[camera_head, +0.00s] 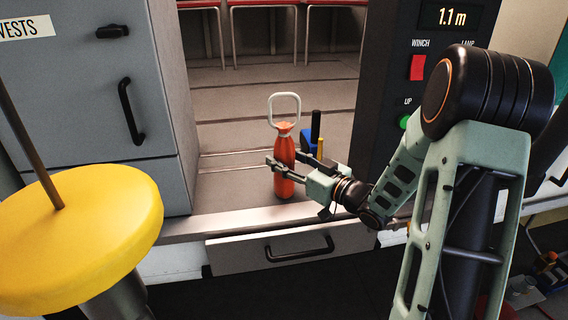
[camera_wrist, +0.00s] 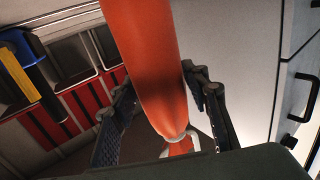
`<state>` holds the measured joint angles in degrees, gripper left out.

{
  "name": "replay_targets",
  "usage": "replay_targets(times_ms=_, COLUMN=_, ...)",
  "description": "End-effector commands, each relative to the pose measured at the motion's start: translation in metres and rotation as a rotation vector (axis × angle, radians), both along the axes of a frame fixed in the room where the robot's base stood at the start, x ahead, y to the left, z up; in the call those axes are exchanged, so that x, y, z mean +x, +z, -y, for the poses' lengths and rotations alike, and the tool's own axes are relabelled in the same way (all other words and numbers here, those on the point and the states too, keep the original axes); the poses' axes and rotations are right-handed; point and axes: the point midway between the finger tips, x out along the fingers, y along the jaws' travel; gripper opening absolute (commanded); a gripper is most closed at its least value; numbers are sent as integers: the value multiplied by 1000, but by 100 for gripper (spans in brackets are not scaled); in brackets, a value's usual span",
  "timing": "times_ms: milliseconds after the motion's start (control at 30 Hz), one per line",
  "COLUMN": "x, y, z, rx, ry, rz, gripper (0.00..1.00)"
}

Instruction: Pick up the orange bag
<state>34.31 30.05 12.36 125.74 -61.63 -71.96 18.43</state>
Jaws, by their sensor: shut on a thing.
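The orange bag (camera_head: 284,166) is a slim upright bag with a pale loop handle (camera_head: 284,108) at its top. In the head view it stands at the front of the grey shelf (camera_head: 222,196). My gripper (camera_head: 282,170) reaches in from the right, with one finger on each side of the bag's body, and is shut on it. In the wrist view the orange bag (camera_wrist: 156,62) fills the middle between the two dark fingers of my gripper (camera_wrist: 160,110). I cannot tell whether its base touches the shelf.
A blue and black object with a yellow handle (camera_head: 308,140) is just behind the bag. A grey cabinet (camera_head: 100,100) stands left, a dark winch panel (camera_head: 408,80) right. A yellow round seat (camera_head: 80,230) is at front left. A drawer (camera_head: 290,248) lies below the shelf.

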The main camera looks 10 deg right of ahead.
Motion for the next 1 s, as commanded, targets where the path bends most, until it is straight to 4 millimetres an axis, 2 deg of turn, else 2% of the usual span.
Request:
replay_targets(times_ms=167, x=1, y=14, z=0, rx=-1, ry=0, rz=10, gripper=0)
replay_targets(times_ms=333, x=-2, y=39, z=1, rx=-2, ry=0, rz=13, gripper=0)
replay_targets(times_ms=700, x=-55, y=98, z=12, rx=-2, ry=-3, rz=11, gripper=0)
replay_targets(times_ms=1000, x=-108, y=120, z=23, rx=-1, ry=-2, rz=9, gripper=0)
